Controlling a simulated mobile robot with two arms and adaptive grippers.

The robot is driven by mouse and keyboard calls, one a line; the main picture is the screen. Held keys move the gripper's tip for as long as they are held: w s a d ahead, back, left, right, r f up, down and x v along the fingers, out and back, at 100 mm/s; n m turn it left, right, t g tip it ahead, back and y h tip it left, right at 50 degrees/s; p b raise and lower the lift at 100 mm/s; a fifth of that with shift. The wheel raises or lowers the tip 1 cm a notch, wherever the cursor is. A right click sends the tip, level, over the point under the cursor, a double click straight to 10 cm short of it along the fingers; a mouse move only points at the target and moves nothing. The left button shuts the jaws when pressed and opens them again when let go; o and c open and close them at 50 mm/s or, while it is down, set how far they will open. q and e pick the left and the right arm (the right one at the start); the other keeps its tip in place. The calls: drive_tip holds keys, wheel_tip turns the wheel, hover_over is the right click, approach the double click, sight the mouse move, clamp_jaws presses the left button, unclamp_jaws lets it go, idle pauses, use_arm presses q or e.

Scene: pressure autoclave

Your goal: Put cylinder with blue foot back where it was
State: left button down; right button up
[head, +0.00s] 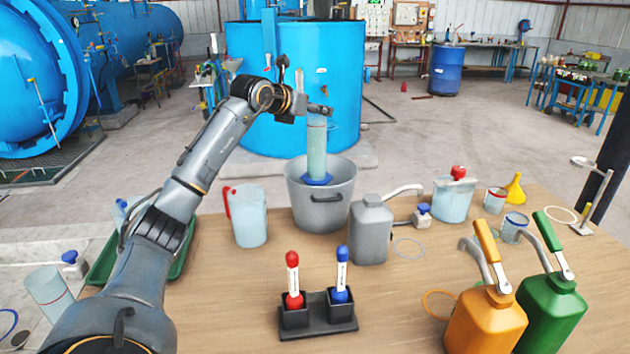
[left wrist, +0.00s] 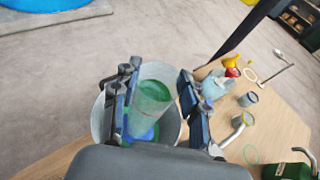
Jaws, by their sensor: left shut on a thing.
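The clear cylinder (head: 316,150) with a blue foot (head: 317,179) stands upright in the grip of my left gripper (head: 318,109). Its pale greenish-blue body and foot overlap the mouth of the grey pot (head: 318,212). I cannot tell whether the foot is inside the rim or just above it. In the left wrist view the cylinder (left wrist: 150,100) is between the two dark fingers of my left gripper (left wrist: 156,82), with the pot behind it. My right gripper is not in view.
A jug with a red handle (head: 248,215) and a grey canister (head: 371,232) flank the pot. A green tray (head: 102,262) is at the left. A black holder (head: 318,317) with red and blue tubes stands in front. Orange (head: 486,322) and green (head: 553,308) canisters are at right.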

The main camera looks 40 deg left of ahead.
sight(310, 161)
use_arm(q)
wheel_tip(310, 161, down, 9)
drive_tip(key=shift+s+a+f, duration=0.1)
drive_tip(key=shift+f+p, duration=0.2)
drive_tip(key=shift+p, duration=0.1)
wheel_tip(310, 161, down, 4)
drive_tip(key=shift+f+p, duration=0.25)
drive_tip(key=shift+p, duration=0.05)
drive_tip(key=c, duration=1.1)
unclamp_jaws()
drive_tip(key=shift+f, duration=0.15)
drive_tip(key=shift+c, duration=0.2)
drive_tip(key=o, duration=0.4)
